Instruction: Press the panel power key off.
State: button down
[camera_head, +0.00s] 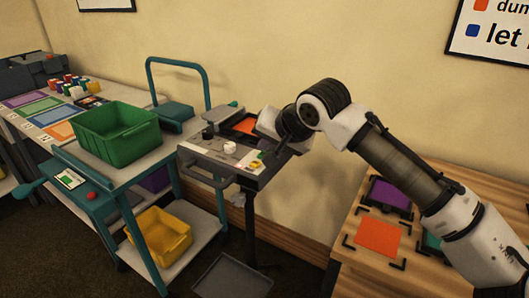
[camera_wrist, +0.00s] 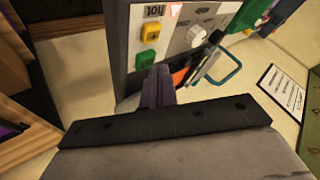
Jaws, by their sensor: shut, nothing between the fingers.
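The grey control panel (camera_head: 222,160) stands on a post in the middle of the head view. In the wrist view the panel face (camera_wrist: 175,14) carries a green key (camera_wrist: 146,60), a yellow key (camera_wrist: 150,32) and a white knob (camera_wrist: 197,34). I cannot tell for sure which key is the power key or whether it is on. My gripper (camera_wrist: 158,84) is shut and empty, its fingertips close beside the green key. Contact cannot be told. In the head view my gripper (camera_head: 268,159) is over the panel's right end, partly hidden by the arm.
A teal cart (camera_head: 105,178) with a green bin (camera_head: 117,133) and a yellow bin (camera_head: 160,235) stands left of the panel. A wooden table (camera_head: 340,255) with an orange tile (camera_head: 378,237) is at right. A grey tray (camera_head: 232,277) lies below the panel.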

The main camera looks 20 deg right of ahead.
jog(key=shift+r+p, duration=2.5)
jog(key=shift+r, duration=0.55)
